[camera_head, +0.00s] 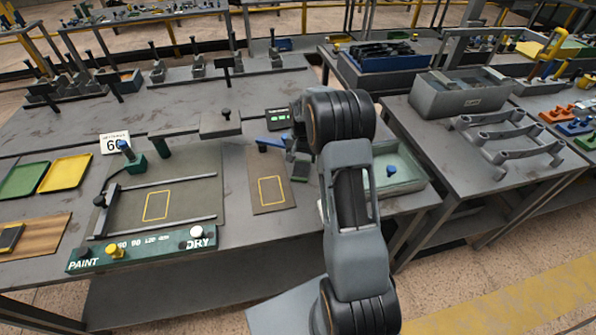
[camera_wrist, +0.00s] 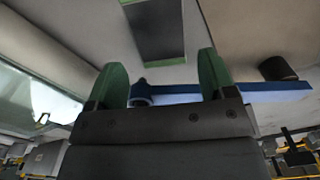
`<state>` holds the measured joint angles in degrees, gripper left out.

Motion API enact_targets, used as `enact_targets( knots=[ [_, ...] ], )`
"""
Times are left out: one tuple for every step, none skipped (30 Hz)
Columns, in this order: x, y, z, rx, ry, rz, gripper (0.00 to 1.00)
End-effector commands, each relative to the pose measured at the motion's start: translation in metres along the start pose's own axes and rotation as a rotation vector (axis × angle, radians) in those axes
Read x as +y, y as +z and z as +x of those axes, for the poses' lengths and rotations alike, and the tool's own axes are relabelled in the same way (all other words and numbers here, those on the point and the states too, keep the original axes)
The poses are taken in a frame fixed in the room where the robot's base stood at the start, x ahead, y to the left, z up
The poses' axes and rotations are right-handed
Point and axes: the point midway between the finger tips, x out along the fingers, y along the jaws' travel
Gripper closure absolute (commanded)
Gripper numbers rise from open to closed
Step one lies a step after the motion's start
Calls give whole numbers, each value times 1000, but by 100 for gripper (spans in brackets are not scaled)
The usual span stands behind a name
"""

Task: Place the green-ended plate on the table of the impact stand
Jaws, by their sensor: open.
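The green-ended plate (camera_wrist: 157,30), a dark plate with green at both ends, lies flat on a grey surface in the upside-down wrist view. It is beyond the fingertips of my gripper (camera_wrist: 168,85). In the head view my gripper (camera_head: 299,168) is low over the table, partly hidden by my arm, and I cannot make out the plate. Left of it lies a brownish board (camera_head: 270,180) with a yellow outlined rectangle, a black post and a blue bar (camera_head: 270,140). I see no label naming the impact stand.
A board with two rails (camera_head: 155,205) and a PAINT/DRY panel (camera_head: 140,250) are on the left. A small dark display (camera_head: 278,119) stands beyond the blue bar. A pale green tray (camera_head: 408,178) is right of my arm. The outlined rectangle on the brownish board is bare.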

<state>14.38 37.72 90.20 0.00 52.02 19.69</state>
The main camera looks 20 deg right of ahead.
Motion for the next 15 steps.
enact_targets(
  knots=[
    [0,1,4,-3,1,-1,23],
    [0,1,6,-4,1,-1,23],
    [0,2,11,-5,2,-1,23],
    [0,2,16,-6,2,-1,23],
    [-1,3,20,-6,2,-1,23],
    [-1,3,25,-6,2,-1,23],
    [-1,4,29,-6,2,-1,23],
    [-1,3,34,-4,2,-1,23],
    [-1,3,38,-4,1,-1,23],
    [-1,3,42,-4,2,-1,23],
    [-1,3,44,-3,1,-1,23],
    [-1,3,47,-2,1,-1,23],
    [-1,3,48,-1,0,-2,23],
    [-1,3,49,-1,0,-2,23],
    [-1,3,51,-1,0,-2,23]
  ],
)
